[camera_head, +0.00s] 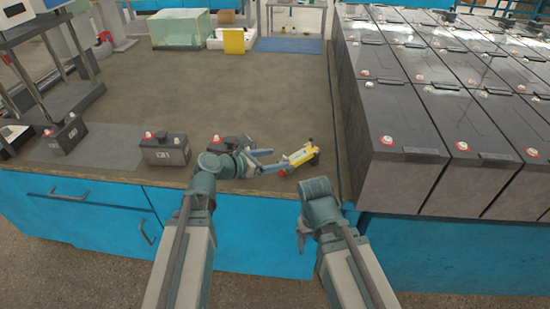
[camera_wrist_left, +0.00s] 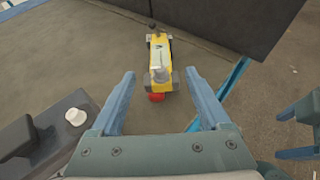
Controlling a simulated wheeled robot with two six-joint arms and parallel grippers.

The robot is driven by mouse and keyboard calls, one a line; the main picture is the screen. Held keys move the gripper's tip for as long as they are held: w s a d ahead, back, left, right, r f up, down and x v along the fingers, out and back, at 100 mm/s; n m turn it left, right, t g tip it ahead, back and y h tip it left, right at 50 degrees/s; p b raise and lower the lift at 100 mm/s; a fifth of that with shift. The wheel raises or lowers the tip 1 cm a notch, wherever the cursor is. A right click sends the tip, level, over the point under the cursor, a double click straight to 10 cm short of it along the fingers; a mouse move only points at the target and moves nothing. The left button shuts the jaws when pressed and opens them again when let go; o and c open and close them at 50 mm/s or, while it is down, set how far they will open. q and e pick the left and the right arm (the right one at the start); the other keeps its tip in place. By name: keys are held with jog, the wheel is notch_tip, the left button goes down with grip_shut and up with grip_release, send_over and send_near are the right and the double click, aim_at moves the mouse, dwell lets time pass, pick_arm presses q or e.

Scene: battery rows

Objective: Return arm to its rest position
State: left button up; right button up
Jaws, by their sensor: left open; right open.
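My left gripper (camera_head: 268,160) is open and empty above the front edge of the workbench (camera_head: 250,100), pointing right. In the left wrist view its two fingers (camera_wrist_left: 161,76) are spread apart. A yellow tester-like device (camera_head: 301,157) with a red end lies on the bench just beyond them; it also shows in the left wrist view (camera_wrist_left: 160,58). My right gripper (camera_head: 302,236) is open, low in front of the blue cabinet, and partly hidden by its own wrist. It also shows at the right edge of the left wrist view (camera_wrist_left: 290,130).
Small dark batteries stand along the bench's front: one at left (camera_head: 65,135), one in the middle (camera_head: 165,151), and one partly behind my left wrist (camera_head: 218,145). Large batteries (camera_head: 400,120) fill the right side. The bench middle is clear. A green transparent box (camera_head: 179,28) stands at the back.

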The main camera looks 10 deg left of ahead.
aim_at(300, 155)
pick_arm(q)
jog(key=b+x, duration=0.4)
jog(key=x, duration=0.8)
jog(key=shift+f+b, duration=0.2)
jog(key=shift+b, duration=0.2)
jog(key=shift+r, duration=0.1)
